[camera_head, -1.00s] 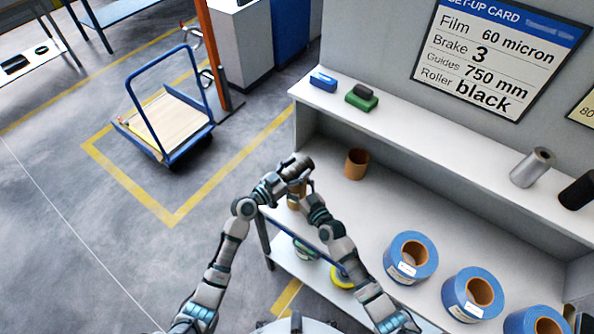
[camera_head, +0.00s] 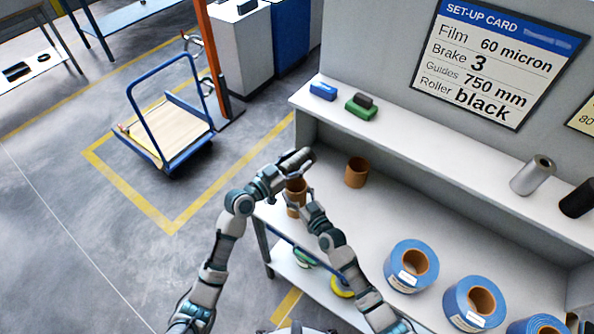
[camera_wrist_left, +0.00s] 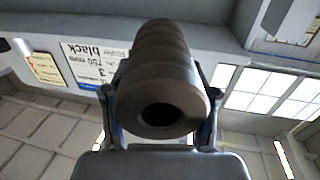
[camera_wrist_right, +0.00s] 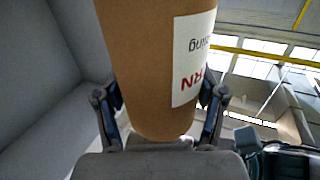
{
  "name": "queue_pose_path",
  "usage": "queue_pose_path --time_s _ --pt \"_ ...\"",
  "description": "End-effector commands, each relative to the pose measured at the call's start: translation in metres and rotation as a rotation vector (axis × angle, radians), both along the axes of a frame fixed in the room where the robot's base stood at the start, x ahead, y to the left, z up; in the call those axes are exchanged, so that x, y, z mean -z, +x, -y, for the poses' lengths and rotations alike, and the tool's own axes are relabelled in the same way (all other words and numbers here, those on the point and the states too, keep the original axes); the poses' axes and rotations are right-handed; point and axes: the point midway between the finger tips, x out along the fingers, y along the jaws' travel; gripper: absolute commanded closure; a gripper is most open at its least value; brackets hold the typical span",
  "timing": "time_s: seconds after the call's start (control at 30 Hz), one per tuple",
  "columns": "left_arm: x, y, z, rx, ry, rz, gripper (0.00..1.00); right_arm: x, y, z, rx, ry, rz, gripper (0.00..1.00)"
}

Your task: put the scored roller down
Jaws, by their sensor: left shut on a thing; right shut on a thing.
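The scored roller (camera_head: 297,159) is a dark grey cylinder held above the left end of the workbench. My left gripper (camera_head: 284,170) is shut on it. In the left wrist view the roller (camera_wrist_left: 160,85) shows ringed sides and a hollow end between the fingers. My right gripper (camera_head: 303,204) is just below and shut on a brown cardboard core (camera_head: 295,192). In the right wrist view this core (camera_wrist_right: 150,70) carries a white label with red print. The contact between the core's lower end and the bench is hidden.
Another brown core (camera_head: 357,172) stands on the bench (camera_head: 385,205). Several blue rolls (camera_head: 411,266) lie to the right.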

Motion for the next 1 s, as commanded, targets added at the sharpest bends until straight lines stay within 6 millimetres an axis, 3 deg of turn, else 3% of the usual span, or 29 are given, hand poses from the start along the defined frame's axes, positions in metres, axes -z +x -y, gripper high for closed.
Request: queue_pose_path --time_s 0.2,0.5,1.0 --pt "-0.023 0.000 0.000 0.000 -0.001 0.001 0.98 0.000 0.000 0.000 0.000 -0.001 -0.001 0.66" --pt "-0.023 0.000 0.000 0.000 -0.001 0.000 0.99 0.000 0.000 0.000 0.000 -0.001 -0.001 0.66" --pt "0.048 0.000 0.000 0.001 -0.002 -0.005 0.99 0.000 0.000 0.000 0.000 -0.001 -0.001 0.66"
